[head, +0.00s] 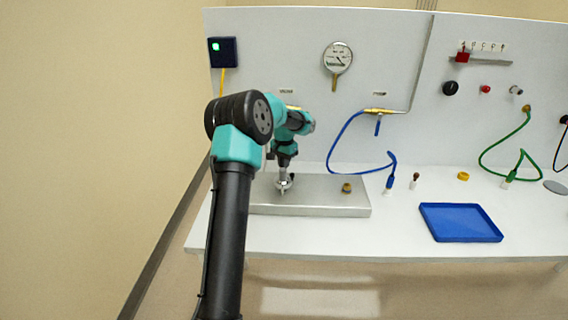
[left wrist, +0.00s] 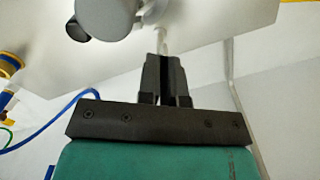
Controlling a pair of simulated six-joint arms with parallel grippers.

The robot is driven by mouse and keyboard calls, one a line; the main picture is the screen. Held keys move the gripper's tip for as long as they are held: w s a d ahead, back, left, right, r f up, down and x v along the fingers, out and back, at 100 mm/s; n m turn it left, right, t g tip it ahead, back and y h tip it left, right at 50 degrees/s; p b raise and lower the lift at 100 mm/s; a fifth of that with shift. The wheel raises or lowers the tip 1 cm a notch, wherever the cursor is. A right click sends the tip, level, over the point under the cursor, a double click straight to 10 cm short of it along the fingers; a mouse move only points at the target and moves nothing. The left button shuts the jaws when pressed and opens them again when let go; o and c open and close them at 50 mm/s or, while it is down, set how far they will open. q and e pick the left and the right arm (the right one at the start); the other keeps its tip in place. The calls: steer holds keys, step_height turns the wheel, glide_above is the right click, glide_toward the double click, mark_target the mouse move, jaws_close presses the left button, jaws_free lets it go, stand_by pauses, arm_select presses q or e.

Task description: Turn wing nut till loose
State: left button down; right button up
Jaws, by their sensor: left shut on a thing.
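My left gripper (head: 284,181) points down at the left part of a metal block (head: 318,205) on the bench. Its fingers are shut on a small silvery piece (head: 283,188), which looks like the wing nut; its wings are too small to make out. In the left wrist view the left gripper (left wrist: 164,60) has its dark fingers close together, with a pale narrow piece (left wrist: 162,42) at their tips. The fingers hide part of it, and I cannot tell how loose it is. My right gripper is not in view.
A brass knob (head: 347,188) sits on the block's right part. A blue hose (head: 345,140) hangs from a brass valve (head: 380,111) on the panel. A blue tray (head: 460,222) lies on the right. A gauge (head: 338,57) is above. The bench front between block and tray is clear.

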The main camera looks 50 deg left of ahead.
arm_select(q)
steer(key=n, duration=1.2)
steer(key=shift+n, duration=0.4)
steer(key=n, duration=1.2)
steer(key=c, duration=1.3)
jaws_free()
